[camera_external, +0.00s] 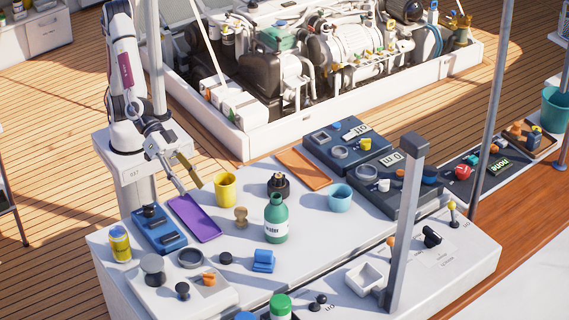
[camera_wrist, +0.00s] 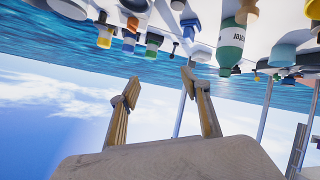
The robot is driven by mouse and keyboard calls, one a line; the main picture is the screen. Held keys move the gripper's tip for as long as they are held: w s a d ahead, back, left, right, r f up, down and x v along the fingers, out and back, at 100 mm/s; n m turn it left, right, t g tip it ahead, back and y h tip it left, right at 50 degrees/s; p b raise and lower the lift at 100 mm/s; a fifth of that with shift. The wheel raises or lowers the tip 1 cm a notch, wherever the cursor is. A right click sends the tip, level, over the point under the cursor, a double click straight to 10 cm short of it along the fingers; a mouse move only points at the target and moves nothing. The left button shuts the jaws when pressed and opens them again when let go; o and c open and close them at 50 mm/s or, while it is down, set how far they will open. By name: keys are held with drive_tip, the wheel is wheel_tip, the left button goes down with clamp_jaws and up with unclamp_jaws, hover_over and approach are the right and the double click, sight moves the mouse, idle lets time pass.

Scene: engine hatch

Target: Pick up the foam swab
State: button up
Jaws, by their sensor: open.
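I cannot single out a foam swab for sure in either view. A small tan, knob-shaped piece (camera_external: 240,217) stands on the white table, left of the green bottle (camera_external: 276,220); I cannot tell whether it is the swab. My gripper (camera_external: 190,187) is open and empty, near the purple tray (camera_external: 195,214) and left of the yellow cup (camera_external: 225,187). In the wrist view my gripper (camera_wrist: 160,86) shows two spread fingers with only sea and sky between them. The picture there is upside down, with the table things along its top edge.
A blue tray (camera_external: 159,230), a yellow can (camera_external: 120,243), a blue cup (camera_external: 340,196) and several small parts crowd the white table (camera_external: 320,240). A grey post (camera_external: 408,225) rises at the right. The engine hatch (camera_external: 330,60) lies behind.

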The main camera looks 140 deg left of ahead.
drive_tip(key=w+a+f+n+g+y, duration=0.1)
drive_tip(key=w+a+f+n+y, duration=0.15)
drive_tip(key=a+f+y, duration=0.35)
drive_tip(key=n+g+y, duration=0.2)
drive_tip(key=g+y, duration=0.1)
approach(237, 210)
drive_tip(key=w, duration=0.1)
drive_tip(key=w+a, duration=0.1)
drive_tip(key=w, duration=0.1)
drive_tip(key=shift+w+a+f, duration=0.1)
drive_tip(key=shift+a+f, duration=0.2)
drive_tip(key=shift+a, duration=0.05)
drive_tip(key=shift+s+a+f+g+y, duration=0.25)
drive_tip(key=shift+s+f+g+y, duration=0.05)
drive_tip(key=shift+s+y, duration=0.1)
drive_tip(key=shift+x, duration=1.25)
drive_tip(key=shift+w, duration=0.1)
drive_tip(key=shift+x, duration=2.6)
drive_tip(key=shift+f, duration=0.15)
drive_tip(key=c, duration=1.2)
